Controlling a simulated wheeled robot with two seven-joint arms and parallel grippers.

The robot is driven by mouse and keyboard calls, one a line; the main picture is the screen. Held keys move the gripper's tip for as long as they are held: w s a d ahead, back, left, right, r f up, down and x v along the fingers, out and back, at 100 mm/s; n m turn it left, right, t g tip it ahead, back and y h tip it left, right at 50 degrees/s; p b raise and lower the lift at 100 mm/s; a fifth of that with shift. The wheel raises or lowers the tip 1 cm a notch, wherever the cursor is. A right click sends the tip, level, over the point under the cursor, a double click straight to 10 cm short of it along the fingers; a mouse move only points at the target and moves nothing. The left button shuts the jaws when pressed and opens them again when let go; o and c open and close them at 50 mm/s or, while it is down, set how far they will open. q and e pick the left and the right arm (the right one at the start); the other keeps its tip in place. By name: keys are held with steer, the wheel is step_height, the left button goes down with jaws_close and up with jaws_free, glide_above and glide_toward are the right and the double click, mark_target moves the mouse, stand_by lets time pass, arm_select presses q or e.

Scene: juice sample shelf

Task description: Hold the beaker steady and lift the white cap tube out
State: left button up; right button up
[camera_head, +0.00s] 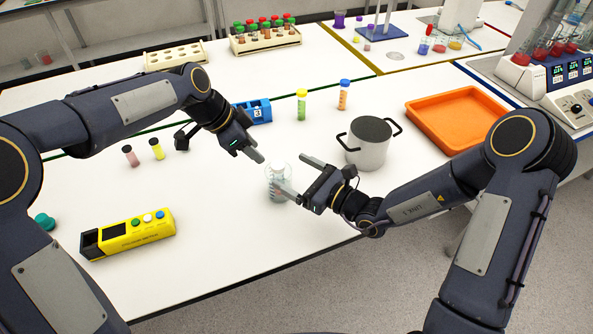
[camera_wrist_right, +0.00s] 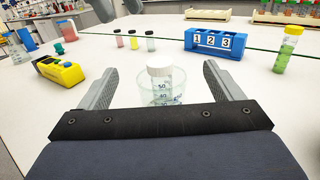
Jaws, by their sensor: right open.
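A clear glass beaker (camera_head: 277,191) stands upright on the white table near its front edge. The white cap tube (camera_head: 279,168) stands inside it, its cap at the top. In the right wrist view the white cap (camera_wrist_right: 160,71) rises above the beaker's rim and the beaker (camera_wrist_right: 146,97) has printed marks. My right gripper (camera_head: 298,175) is open. Its fingers appear on either side of the beaker and tube in the wrist view; contact cannot be made out. My left gripper (camera_head: 257,156) is above and left of the beaker, pointing down toward it; its finger gap is not clear.
A grey pot (camera_head: 367,150) with black handles stands right of the beaker, close to my right arm. A yellow device (camera_head: 128,234) lies to the left. A blue numbered rack (camera_head: 258,112), small vials and an orange tray (camera_head: 457,118) are farther back.

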step_height(320, 180, down, 8)
steer(key=shift+r, duration=0.1)
steer(key=x, duration=0.7)
steer(key=shift+w+a+r, duration=0.15)
steer(key=shift+a+r, duration=0.05)
steer(key=shift+r, duration=0.05)
steer(key=c, duration=1.2)
arm_select(q)
steer(key=shift+o, duration=0.4)
